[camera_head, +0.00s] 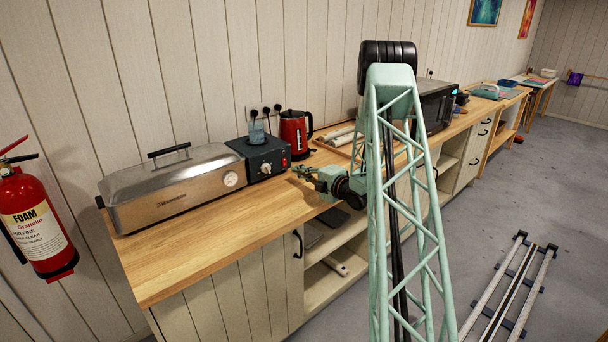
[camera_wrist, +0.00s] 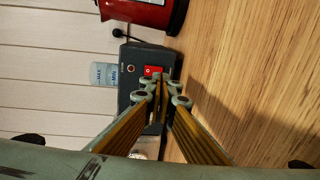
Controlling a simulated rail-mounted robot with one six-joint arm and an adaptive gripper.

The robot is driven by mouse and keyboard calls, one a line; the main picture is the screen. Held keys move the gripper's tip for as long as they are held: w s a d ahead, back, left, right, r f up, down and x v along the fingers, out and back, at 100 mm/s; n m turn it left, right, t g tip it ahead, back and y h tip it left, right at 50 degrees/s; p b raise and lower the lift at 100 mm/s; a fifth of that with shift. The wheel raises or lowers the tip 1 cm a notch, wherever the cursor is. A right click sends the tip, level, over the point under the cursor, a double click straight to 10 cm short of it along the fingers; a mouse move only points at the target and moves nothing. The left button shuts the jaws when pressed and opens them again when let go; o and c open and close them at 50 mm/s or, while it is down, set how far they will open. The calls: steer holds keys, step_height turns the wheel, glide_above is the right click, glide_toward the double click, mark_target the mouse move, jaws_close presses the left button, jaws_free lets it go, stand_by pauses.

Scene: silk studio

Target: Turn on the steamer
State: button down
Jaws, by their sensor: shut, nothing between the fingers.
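The steamer (camera_head: 165,200) is a long metal box with a black-handled lid and a round gauge, on the wooden counter at left. Its dark control box (camera_head: 248,150) stands at its right end, with a knob (camera_head: 266,169) and a red switch (camera_head: 285,162) on the front. In the wrist view the red switch (camera_wrist: 152,71) shows just beyond the fingertips, partly covered by them. My gripper (camera_head: 298,170) is shut and empty, in front of the control box close to the switch; its fingertips also show in the wrist view (camera_wrist: 161,88). I cannot tell whether they touch the switch.
A wooden tray (camera_head: 345,145) and a microwave (camera_head: 436,105) are farther right. The counter's front left (camera_head: 190,255) is clear.

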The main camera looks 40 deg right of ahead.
mark_target(285, 165)
steer(key=shift+w+f, duration=0.2)
steer(key=shift+w, duration=1.25)
steer(key=shift+w+f, duration=0.2)
steer(key=shift+w, duration=1.25)
